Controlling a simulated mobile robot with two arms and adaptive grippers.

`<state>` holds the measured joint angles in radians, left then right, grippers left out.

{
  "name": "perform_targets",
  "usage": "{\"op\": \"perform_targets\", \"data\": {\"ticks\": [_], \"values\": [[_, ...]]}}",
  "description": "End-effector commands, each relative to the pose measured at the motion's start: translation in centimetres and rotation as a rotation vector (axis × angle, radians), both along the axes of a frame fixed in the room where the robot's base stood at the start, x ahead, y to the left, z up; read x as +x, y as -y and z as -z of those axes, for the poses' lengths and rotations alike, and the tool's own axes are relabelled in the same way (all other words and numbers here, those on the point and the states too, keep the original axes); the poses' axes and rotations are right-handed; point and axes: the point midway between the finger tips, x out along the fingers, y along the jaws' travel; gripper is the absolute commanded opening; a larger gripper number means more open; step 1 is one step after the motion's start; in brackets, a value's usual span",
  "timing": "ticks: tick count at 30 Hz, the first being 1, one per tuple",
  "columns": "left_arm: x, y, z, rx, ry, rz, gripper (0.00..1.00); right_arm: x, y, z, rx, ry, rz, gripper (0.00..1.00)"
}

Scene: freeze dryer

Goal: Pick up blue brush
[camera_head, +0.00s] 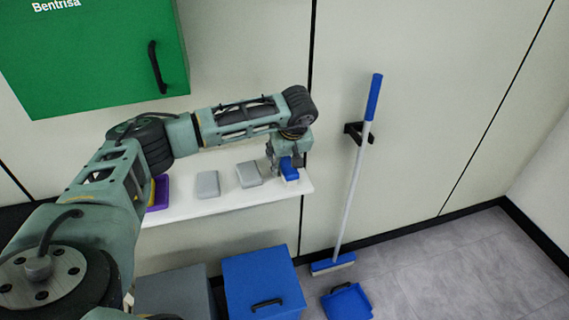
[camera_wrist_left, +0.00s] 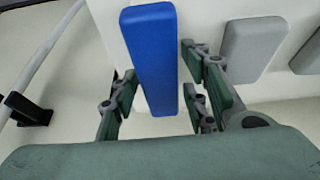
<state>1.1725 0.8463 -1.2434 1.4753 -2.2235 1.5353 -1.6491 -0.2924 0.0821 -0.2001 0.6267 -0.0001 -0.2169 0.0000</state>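The blue brush (camera_head: 290,170), a small blue block, lies at the right end of the white shelf (camera_head: 225,207). In the left wrist view the blue brush (camera_wrist_left: 152,50) is a long rounded bar. My left gripper (camera_head: 287,165) is over it, pointing down. In the left wrist view my left gripper (camera_wrist_left: 160,95) is open, with fingers on both sides of the brush's near part. A gap shows on the left side; on the right I cannot tell whether the fingers touch it. My right gripper is in neither view.
Grey blocks (camera_head: 249,174) (camera_head: 208,184) and a purple item (camera_head: 159,192) share the shelf. A broom (camera_head: 350,190) leans in a black wall holder (camera_head: 357,132). A blue dustpan (camera_head: 347,302) and blue bin (camera_head: 263,283) stand below. A green cabinet (camera_head: 90,60) hangs at upper left.

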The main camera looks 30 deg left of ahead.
Motion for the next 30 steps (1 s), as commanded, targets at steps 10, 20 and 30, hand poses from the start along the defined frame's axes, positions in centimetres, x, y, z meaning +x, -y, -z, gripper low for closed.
{"op": "perform_targets", "data": {"ticks": [10,20,30], "values": [[0.0,0.0,0.0,0.000,0.000,0.000,0.09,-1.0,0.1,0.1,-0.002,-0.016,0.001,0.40],[0.0,0.0,-0.2,0.000,0.002,-0.001,0.02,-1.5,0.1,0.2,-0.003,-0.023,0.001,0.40],[0.2,0.0,-3.6,-0.002,0.007,0.000,0.02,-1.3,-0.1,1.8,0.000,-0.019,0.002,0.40]]}}
